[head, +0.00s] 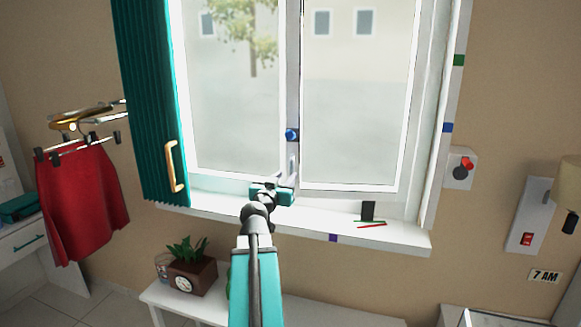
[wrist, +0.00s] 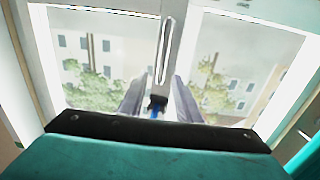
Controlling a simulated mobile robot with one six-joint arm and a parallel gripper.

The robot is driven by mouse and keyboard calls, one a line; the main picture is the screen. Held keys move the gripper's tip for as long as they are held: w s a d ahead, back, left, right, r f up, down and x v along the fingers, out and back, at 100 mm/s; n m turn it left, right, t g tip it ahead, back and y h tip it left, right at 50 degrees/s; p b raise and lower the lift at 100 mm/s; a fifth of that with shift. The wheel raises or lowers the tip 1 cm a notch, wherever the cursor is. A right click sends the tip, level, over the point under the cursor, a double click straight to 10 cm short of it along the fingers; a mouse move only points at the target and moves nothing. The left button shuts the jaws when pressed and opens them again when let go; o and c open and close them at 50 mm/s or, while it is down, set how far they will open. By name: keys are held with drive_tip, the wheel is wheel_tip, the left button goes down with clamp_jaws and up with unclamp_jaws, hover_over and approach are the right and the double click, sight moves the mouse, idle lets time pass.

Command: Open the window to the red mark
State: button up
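The window (head: 345,188) has two white-framed panes that meet at a middle post; it looks shut. A blue knob (head: 291,134) sits on the middle post. My gripper (head: 290,178) is just below the knob, in front of the post. In the wrist view its two grey fingers (wrist: 160,98) stand apart, with a dark and blue piece (wrist: 156,108) showing between them; I cannot tell whether they touch it. A thin red mark (head: 373,225) lies on the sill at the right, beside a green line and under a small black block (head: 368,210).
A teal curtain (head: 150,90) with a wooden handle hangs left of the window. The white sill (head: 225,203) is clear left of my gripper. A potted plant (head: 190,270) stands on a bench below.

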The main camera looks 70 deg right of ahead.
sight(292, 169)
drive_tip(key=p, duration=0.3)
drive_tip(key=shift+w+d, duration=0.1)
drive_tip(key=shift+d, duration=0.1)
drive_tip(key=shift+w+d+p, duration=0.15)
drive_tip(key=shift+d+p, duration=0.65)
drive_tip(key=shift+d, duration=1.3)
drive_tip(key=shift+w+d+p, duration=0.1)
drive_tip(key=shift+d+p, duration=0.65)
drive_tip(key=shift+d, duration=1.3)
clamp_jaws()
